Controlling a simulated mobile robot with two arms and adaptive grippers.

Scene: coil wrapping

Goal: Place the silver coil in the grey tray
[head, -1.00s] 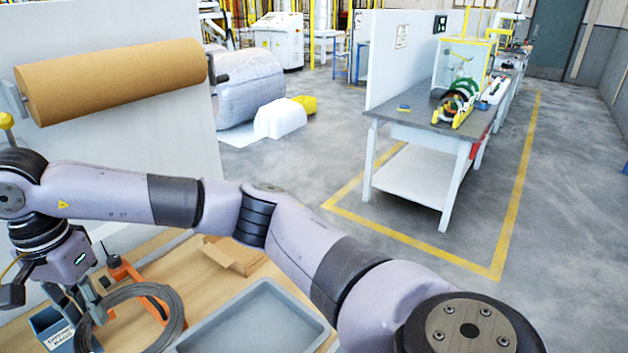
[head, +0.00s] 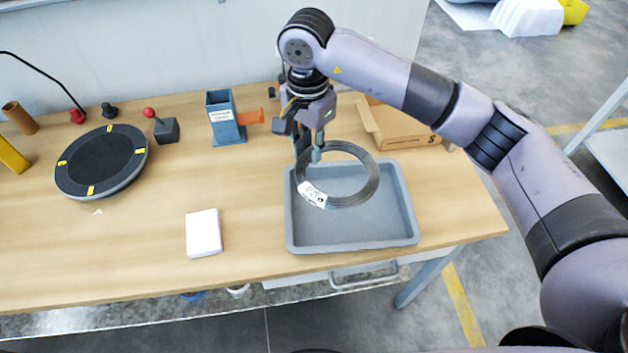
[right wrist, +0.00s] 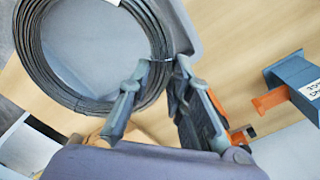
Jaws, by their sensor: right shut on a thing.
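The silver coil (head: 369,191) is a ring of dark grey wire with a white label, over the grey tray (head: 412,230) in the head view. It looks tilted; I cannot tell whether it touches the tray. My right gripper (head: 312,152) is shut on the back left part of the coil's ring. In the right wrist view the coil (right wrist: 34,62) runs to the fingers of my right gripper (right wrist: 160,75), with the tray (right wrist: 85,35) behind it. The label is toward the front left of the ring. My left gripper is not in view.
An open cardboard box (head: 405,130) stands behind the tray. A blue holder (head: 225,118) with an orange part is back left. A white block (head: 203,233), a black turntable (head: 101,161) and a red-knobbed lever box (head: 164,130) are further left. The wooden table between is clear.

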